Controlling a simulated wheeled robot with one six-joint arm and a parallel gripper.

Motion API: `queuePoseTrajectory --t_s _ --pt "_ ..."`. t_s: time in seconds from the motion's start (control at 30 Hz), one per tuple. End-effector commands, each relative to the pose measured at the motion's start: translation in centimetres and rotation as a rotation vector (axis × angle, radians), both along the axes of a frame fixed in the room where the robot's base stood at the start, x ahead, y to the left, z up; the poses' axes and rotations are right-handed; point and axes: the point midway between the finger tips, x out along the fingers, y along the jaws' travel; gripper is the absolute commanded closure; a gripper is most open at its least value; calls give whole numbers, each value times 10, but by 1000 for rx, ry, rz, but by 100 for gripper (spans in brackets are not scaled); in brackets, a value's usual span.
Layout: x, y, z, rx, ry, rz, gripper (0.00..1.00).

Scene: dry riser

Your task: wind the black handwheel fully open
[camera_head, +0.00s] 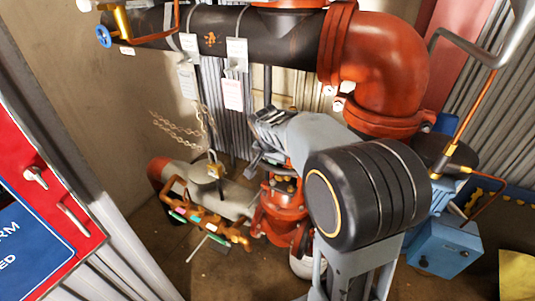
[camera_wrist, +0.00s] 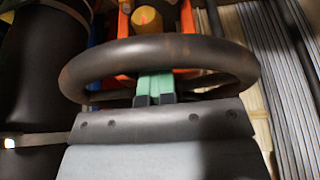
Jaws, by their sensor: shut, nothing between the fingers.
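The black handwheel (camera_wrist: 150,58) fills the upper middle of the wrist view. It has a thick, worn dark rim, seen at a low slant. My gripper (camera_wrist: 155,84) is shut, its green fingers together and empty. A brassy round part (camera_wrist: 146,18) and orange-red metal show beyond the wheel. In the head view my arm largely hides the wheel above the red valve body (camera_head: 283,212).
A padlock (camera_head: 214,169) and chain (camera_head: 178,129) hang left of the valve. Copper-coloured pipework (camera_head: 205,215) lies below them. A large red elbow pipe (camera_head: 385,65) stands behind my arm. A blue box (camera_head: 443,247) is at right. In the wrist view a dark pipe (camera_wrist: 40,70) is at left.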

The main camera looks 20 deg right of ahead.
Motion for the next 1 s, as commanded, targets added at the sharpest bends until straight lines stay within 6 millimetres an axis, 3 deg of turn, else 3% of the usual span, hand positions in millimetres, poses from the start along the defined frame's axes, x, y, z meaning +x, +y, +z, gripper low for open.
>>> queuePoseTrajectory --t_s 0.03,0.2,0.5,0.7,1.0 --pt "-12 -10 1 -1 7 -8 100" --pt "-34 -41 3 0 10 -15 100" --pt "-42 -90 1 -3 10 -17 100" --pt "-37 -106 1 -4 12 -13 100" --pt "-35 -112 1 -5 13 -12 100"
